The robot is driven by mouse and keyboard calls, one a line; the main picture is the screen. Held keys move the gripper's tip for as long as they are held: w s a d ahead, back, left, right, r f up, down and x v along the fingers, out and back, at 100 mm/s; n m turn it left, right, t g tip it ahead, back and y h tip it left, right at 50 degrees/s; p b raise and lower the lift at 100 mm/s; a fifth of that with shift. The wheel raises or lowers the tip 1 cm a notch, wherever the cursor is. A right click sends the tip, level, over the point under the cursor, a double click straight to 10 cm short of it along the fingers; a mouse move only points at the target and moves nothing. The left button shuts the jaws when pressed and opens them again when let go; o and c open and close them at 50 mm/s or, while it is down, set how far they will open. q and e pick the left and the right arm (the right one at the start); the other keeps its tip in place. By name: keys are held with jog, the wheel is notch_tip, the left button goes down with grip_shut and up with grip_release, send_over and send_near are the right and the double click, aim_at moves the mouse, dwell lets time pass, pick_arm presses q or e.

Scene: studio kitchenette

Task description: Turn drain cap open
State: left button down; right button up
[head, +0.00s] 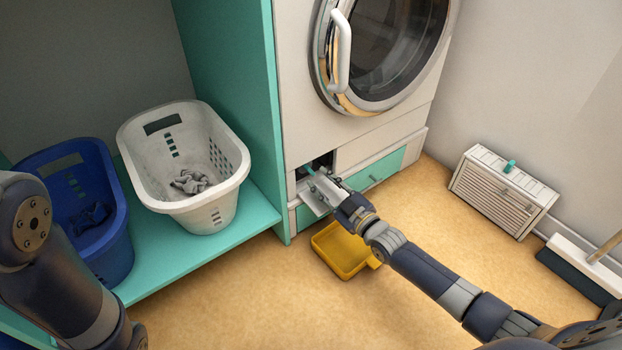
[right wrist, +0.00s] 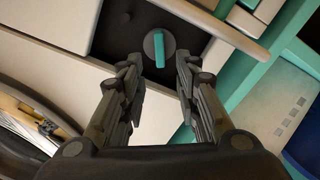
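The drain cap (right wrist: 153,58) is a round grey knob with a teal grip bar, set in a dark recess; the bar stands about upright in the right wrist view. In the head view a small teal bit of the cap (head: 309,169) shows in the opening low on the washing machine (head: 345,130). My right gripper (right wrist: 157,75) is open, its fingers on either side of the line to the cap and apart from it. In the head view the right gripper (head: 327,181) is at the opening. My left gripper is out of view; only its arm shows at lower left.
A small hinged flap (head: 311,204) hangs open below the recess. A yellow tray (head: 343,265) lies on the floor beneath. A white basket (head: 215,205) and a blue basket (head: 115,240) stand on the teal shelf at left. A white slatted box (head: 500,195) and a broom (head: 580,262) are at right.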

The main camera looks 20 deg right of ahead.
aim_at(310, 171)
jog(key=b+x, duration=0.2)
jog(key=x, duration=0.2)
jog(key=shift+w+f, duration=0.15)
jog(key=shift+f, duration=0.05)
jog(key=shift+w+a+r+b, duration=0.15)
jog(key=shift+w+a+b, duration=0.15)
jog(key=shift+w, duration=0.25)
grip_shut()
